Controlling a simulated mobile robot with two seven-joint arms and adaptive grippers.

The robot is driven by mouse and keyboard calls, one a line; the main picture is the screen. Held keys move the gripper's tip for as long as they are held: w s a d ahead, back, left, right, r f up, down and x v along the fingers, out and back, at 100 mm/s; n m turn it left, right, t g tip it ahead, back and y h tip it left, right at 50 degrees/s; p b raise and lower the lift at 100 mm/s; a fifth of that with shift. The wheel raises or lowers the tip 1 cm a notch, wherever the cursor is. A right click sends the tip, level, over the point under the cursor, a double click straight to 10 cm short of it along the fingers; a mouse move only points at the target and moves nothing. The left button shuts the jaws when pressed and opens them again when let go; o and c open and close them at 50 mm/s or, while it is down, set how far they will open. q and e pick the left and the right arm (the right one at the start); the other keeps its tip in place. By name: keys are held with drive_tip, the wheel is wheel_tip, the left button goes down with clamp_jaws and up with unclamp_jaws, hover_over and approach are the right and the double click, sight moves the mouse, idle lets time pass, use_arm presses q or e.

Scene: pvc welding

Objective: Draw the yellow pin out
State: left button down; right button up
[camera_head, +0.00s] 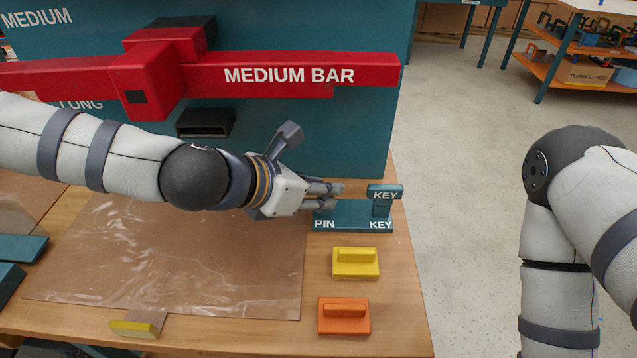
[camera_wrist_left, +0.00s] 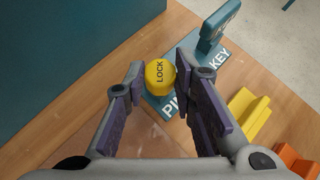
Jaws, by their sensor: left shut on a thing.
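The yellow pin (camera_wrist_left: 160,75) shows in the left wrist view as a round yellow head marked LOCK. It is over the PIN end of a teal holder (camera_head: 352,216), which also shows in the left wrist view (camera_wrist_left: 190,92). Whether the pin is seated or raised cannot be told. My left gripper (camera_head: 336,196) comes in from the left, with its fingers on both sides of the pin head in the left wrist view (camera_wrist_left: 160,80), shut on it. The gripper hides the pin in the head view. My right gripper is out of view.
A teal KEY piece (camera_head: 385,194) stands on the holder's right end. Yellow (camera_head: 355,264) and orange (camera_head: 343,318) handled blocks lie in front. A red MEDIUM BAR (camera_head: 290,73) juts from the teal panel above my left arm. A clear sheet (camera_head: 190,260) covers the table's middle.

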use_arm(q)
drive_tip(key=c, duration=1.2)
unclamp_jaws()
drive_tip(key=shift+c, duration=0.2)
drive_tip(key=v, duration=1.2)
